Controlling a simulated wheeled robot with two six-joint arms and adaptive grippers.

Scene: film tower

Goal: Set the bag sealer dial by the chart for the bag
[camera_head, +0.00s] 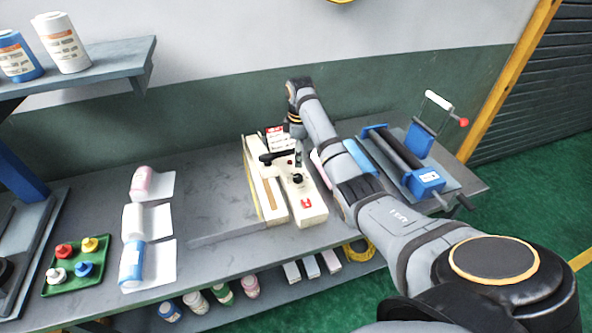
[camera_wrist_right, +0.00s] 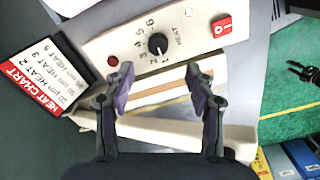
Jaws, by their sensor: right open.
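The cream bag sealer (camera_head: 312,209) stands mid-bench. Its black heat dial (camera_wrist_right: 158,43), with numbers around it, shows in the right wrist view; its exact setting is too small to read surely. The red-and-white heat chart (camera_wrist_right: 45,85) stands at the sealer's far end, and also shows in the head view (camera_head: 277,140). Its thickness figures are hard to read. My right gripper (camera_wrist_right: 160,80) is open and empty over the sealer, its fingertips apart from the dial. A small dark jaw-like shape (camera_wrist_right: 303,72) at the right wrist view's edge looks like my left gripper; its opening is unclear.
Pink, white and blue rolls (camera_head: 131,262) lie on the bench at left, beside a green tray (camera_head: 75,287) of coloured pieces. A blue-ended roller device (camera_head: 425,181) stands at right. Bench between rolls and sealer is mostly clear.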

